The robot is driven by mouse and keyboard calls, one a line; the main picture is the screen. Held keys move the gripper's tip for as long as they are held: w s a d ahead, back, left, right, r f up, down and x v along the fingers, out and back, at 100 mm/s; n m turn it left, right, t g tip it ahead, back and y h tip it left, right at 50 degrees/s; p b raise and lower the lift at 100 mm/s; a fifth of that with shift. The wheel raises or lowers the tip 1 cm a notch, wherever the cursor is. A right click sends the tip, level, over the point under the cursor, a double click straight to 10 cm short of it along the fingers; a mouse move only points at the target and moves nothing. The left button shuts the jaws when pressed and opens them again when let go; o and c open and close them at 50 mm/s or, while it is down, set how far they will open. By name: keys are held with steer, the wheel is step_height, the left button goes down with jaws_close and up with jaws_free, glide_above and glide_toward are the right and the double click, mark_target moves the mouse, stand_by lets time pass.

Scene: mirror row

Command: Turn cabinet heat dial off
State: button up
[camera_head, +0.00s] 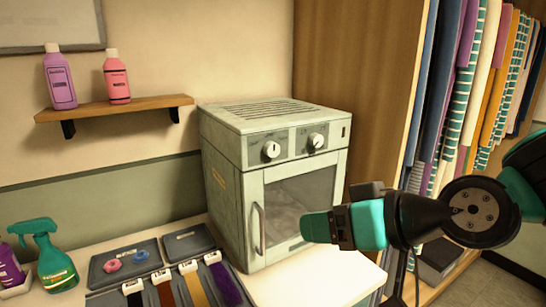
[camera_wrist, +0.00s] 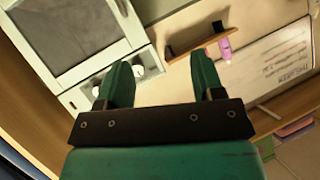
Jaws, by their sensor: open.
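The cabinet (camera_head: 228,170) is a pale grey-green box with a vented top, a glass door and a door handle at its left. Two white dials sit on its upper front panel: a left dial (camera_head: 271,149) and a right dial (camera_head: 316,140). I cannot read which one is the heat dial. My gripper (camera_head: 318,227) is in front of the door, below the dials and apart from them. In the wrist view my gripper (camera_wrist: 164,82) is open and empty. The cabinet (camera_wrist: 75,40) lies at upper left there, and the dials are partly hidden behind the left finger.
A wooden shelf (camera_head: 115,108) holds a purple bottle (camera_head: 60,80) and a pink bottle (camera_head: 116,79). A green spray bottle (camera_head: 50,255) and a tray with coloured strips (camera_head: 195,285) stand left on the counter. Hanging fabrics (camera_head: 480,90) fill the right.

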steer(key=w+d+r+m+t, duration=0.1)
steer(key=w+r+m+t, duration=0.15)
steer(key=w+t, duration=0.5)
steer(key=p, duration=1.3)
glide_toward(274, 151)
steer(key=shift+m, duration=0.35)
steer(key=x, duration=0.8)
steer(key=shift+r, duration=0.2)
steer(key=shift+w+a+f+p, duration=0.15)
steer(key=shift+w+a+p, duration=0.05)
steer(key=shift+w+p, duration=0.1)
steer(key=shift+c, duration=0.3)
steer(key=c, duration=0.9)
